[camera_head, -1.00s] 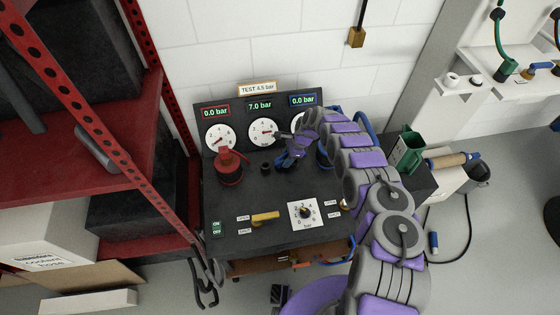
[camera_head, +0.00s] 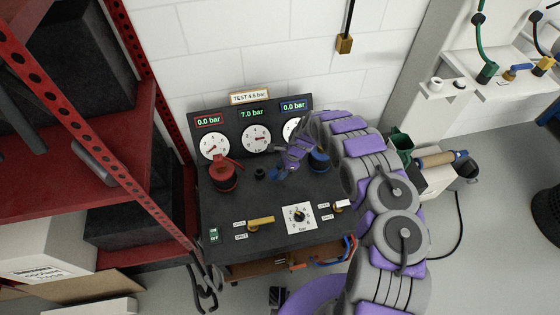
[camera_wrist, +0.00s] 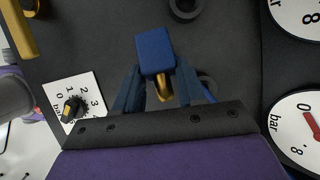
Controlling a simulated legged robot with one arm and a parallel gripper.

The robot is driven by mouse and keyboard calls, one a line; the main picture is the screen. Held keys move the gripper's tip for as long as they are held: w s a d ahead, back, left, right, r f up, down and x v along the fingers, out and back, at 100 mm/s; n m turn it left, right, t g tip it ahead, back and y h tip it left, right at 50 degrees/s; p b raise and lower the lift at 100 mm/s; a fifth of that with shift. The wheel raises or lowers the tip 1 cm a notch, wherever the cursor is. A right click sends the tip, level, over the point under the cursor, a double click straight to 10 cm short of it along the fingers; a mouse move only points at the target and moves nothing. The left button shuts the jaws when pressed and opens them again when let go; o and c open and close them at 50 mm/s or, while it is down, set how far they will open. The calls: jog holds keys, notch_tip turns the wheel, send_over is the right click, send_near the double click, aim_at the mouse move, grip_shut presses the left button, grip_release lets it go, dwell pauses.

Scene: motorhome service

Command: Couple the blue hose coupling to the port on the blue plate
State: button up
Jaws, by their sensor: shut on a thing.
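My gripper (camera_head: 284,166) is over the dark bench top, in front of the gauges. In the wrist view its two fingers (camera_wrist: 158,88) are closed around a blue hose coupling (camera_wrist: 155,50) with a brass end. A blue round fitting (camera_head: 319,161) stands on the bench just right of the gripper, partly hidden by my arm. I cannot make out a blue plate or its port for certain.
A yellow lever (camera_head: 261,222) and a dial (camera_head: 299,217) lie nearer the front. A red shelf rack (camera_head: 90,160) borders the left.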

jog(key=s+d+r+p, duration=0.1)
jog(key=s+r+p, duration=0.3)
jog(key=s+p, duration=0.5)
jog(key=shift+s+d+r, duration=0.2)
jog(key=shift+s, duration=0.4)
dwell(0.4)
jog(key=w+d+r+n+g+h+b, duration=0.1)
jog(key=w+d+r+n, duration=0.1)
jog(key=r+n, duration=0.35)
jog(key=w+d+r+n+g+b, duration=0.1)
jog(key=w+d+r+n, duration=0.15)
jog(key=r, duration=0.55)
jog(key=s+d+r+n+h+b, duration=0.1)
jog(key=d+r+n, duration=0.2)
jog(key=r, duration=0.7)
jog(key=s+d+r+n+g+h, duration=0.1)
jog(key=d+r+n, duration=0.3)
jog(key=d+r, duration=0.4)
notch_tip(320, 180, up, 2)
jog(key=shift+s+g+h+b, duration=0.15)
jog(key=shift+g+h+b, duration=0.2)
jog(key=shift+h, duration=0.25)
jog(key=shift+f, duration=0.1)
